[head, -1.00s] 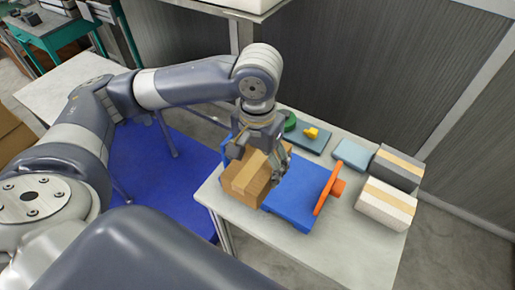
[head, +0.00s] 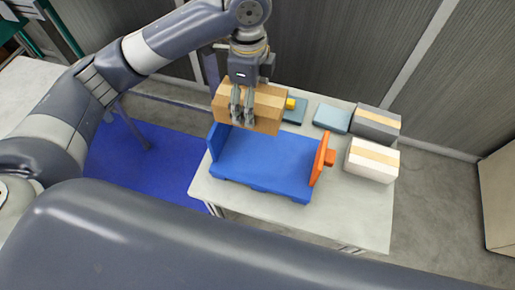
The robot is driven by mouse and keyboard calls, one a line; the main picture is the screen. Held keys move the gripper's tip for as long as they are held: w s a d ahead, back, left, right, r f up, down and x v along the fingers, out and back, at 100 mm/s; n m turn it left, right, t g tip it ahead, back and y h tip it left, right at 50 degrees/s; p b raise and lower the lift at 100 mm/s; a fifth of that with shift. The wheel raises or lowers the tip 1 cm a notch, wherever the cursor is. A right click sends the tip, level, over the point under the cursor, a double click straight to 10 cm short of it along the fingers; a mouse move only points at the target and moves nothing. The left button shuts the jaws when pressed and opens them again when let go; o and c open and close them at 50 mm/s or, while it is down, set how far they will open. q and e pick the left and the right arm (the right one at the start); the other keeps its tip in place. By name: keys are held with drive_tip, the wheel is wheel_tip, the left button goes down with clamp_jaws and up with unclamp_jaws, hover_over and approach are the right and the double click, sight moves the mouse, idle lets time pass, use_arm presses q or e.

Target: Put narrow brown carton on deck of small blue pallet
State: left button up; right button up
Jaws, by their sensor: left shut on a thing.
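The narrow brown carton (head: 268,108) is a long tan box with a lighter tape band. It is held at the back edge of the blue pallet, over or just behind it; I cannot tell whether it touches the deck. The small blue pallet (head: 265,163) lies on the table with a bare deck, a raised blue board at its left end and an orange piece (head: 321,160) at its right end. My left gripper (head: 243,118) points down and is shut on the carton, its fingers over the carton's near face. My right gripper is not in view.
The pale table (head: 365,228) is clear in front. A white box (head: 371,160), a grey box (head: 376,124) and a flat blue-grey box (head: 332,117) stand right of the pallet. A yellow object (head: 290,104) sits behind the carton, partly hidden.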

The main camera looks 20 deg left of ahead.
use_arm(q)
wheel_tip(320, 180, down, 5)
drive_tip(key=shift+s+d+r+p, duration=0.1)
drive_tip(key=shift+p, duration=0.4)
wheel_tip(320, 180, down, 9)
drive_tip(key=shift+r+p, duration=0.2)
drive_tip(key=shift+p, duration=0.5)
drive_tip(key=shift+f, duration=0.3)
wheel_tip(320, 180, down, 3)
drive_tip(key=shift+f+p, duration=0.1)
drive_tip(key=shift+p, duration=0.3)
drive_tip(key=shift+f, duration=0.3)
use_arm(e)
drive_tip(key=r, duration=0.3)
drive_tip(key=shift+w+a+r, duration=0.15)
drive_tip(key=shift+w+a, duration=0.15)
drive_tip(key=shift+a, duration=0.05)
use_arm(q)
drive_tip(key=shift+f, duration=0.1)
drive_tip(key=o, duration=1.2)
drive_tip(key=shift+o, duration=0.7)
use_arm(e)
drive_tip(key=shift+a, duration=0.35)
